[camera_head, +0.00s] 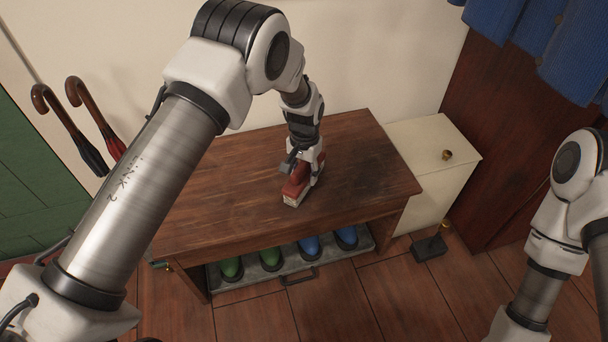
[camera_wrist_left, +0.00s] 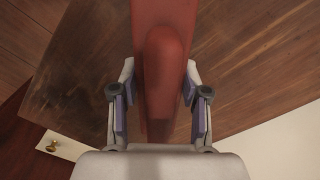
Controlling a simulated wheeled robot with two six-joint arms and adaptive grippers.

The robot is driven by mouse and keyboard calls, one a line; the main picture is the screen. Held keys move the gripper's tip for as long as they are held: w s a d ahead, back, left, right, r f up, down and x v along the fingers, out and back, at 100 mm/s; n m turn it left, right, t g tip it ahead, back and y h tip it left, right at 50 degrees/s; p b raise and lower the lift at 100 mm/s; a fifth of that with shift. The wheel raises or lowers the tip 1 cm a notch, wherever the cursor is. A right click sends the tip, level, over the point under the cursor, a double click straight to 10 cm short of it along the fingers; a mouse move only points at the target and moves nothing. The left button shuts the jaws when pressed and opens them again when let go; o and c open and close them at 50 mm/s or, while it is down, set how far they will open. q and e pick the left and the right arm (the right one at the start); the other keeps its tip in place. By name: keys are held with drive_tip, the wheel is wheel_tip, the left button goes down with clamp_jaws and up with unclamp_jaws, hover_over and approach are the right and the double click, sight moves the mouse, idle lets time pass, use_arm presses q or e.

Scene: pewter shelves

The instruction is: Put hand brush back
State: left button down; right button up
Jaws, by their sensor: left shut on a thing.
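A red hand brush (camera_head: 297,190) with a pale lower edge is at the middle of the wooden bench top (camera_head: 365,165). In the left wrist view the red brush (camera_wrist_left: 165,60) runs up between the fingers, with a raised rounded handle. My left gripper (camera_head: 303,162) is shut on it from above. In the left wrist view its two fingers (camera_wrist_left: 160,100) sit on either side of the brush. I cannot tell whether the brush touches the bench top. My right arm shows at the right edge, but its gripper is out of view.
A tray (camera_head: 288,280) with green and blue shoes is under the bench. A cream cabinet (camera_head: 425,180) with a brass knob stands at the right. A dark-based object (camera_head: 429,248) is on the floor. Umbrellas (camera_head: 80,135) hang at left, blue coats (camera_head: 540,40) upper right.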

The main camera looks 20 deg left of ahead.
use_arm(q)
drive_tip(key=shift+f, duration=0.15)
drive_tip(key=c, duration=0.6)
unclamp_jaws()
wheel_tip(320, 180, up, 12)
drive_tip(key=p, duration=0.3)
drive_tip(key=shift+w, duration=0.1)
